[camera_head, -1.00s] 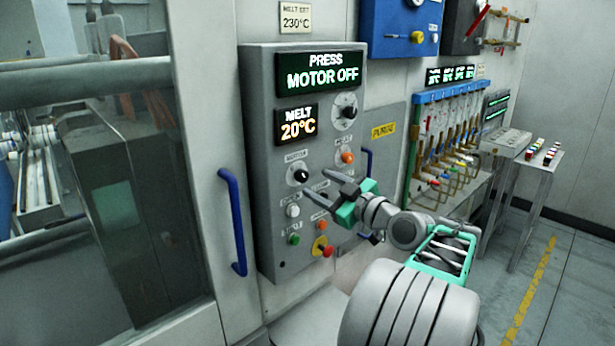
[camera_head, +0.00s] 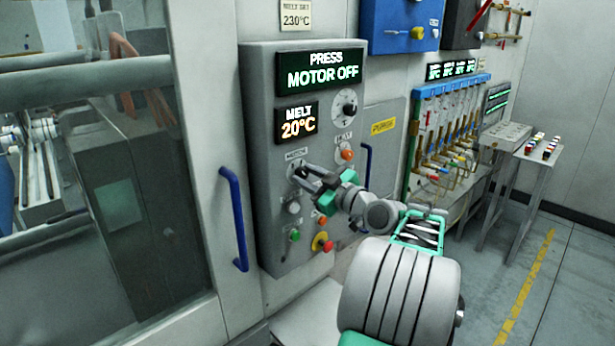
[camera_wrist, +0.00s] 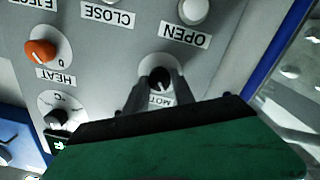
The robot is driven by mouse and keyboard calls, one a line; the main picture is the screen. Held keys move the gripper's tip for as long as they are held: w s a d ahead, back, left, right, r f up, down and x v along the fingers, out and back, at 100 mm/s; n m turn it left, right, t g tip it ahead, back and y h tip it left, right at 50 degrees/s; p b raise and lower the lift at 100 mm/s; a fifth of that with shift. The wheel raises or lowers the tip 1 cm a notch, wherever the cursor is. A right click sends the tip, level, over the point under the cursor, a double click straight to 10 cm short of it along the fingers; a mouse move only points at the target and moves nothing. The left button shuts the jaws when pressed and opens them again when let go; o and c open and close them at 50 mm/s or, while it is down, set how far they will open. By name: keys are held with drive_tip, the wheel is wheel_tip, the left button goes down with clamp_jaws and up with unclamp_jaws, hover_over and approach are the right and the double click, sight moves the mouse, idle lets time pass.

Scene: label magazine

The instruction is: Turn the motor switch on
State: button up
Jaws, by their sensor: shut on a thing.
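The motor switch (camera_wrist: 158,76) is a black knob on a round pale plate, under a MOTOR label on the grey control panel (camera_head: 262,150). In the wrist view my gripper (camera_wrist: 156,84) has its two dark fingers at either side of the knob, closed on it. The panel's upper display (camera_head: 322,70) reads PRESS MOTOR OFF. The lower display (camera_head: 297,122) reads MELT 20°C.
An orange HEAT knob (camera_head: 346,155) and a black dial (camera_head: 347,103) are on the panel's right. White and green buttons (camera_head: 294,235) and a red button on yellow (camera_head: 322,242) lie below my gripper. Blue handles (camera_head: 235,215) flank the panel.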

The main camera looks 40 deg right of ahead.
clamp_jaws()
drive_tip(key=m+b, duration=0.1)
drive_tip(key=m, duration=0.1)
drive_tip(key=shift+m, duration=0.4)
drive_tip(key=m, duration=0.2)
drive_tip(key=shift+m+b, duration=0.3)
drive_tip(key=shift+m, duration=0.1)
drive_tip(key=m+p, duration=0.1)
drive_tip(key=m, duration=0.3)
drive_tip(key=shift+r, duration=0.15)
drive_tip(key=shift+d+m+p, duration=0.1)
drive_tip(key=shift+m+p, duration=0.65)
drive_tip(key=shift+m, duration=1.25)
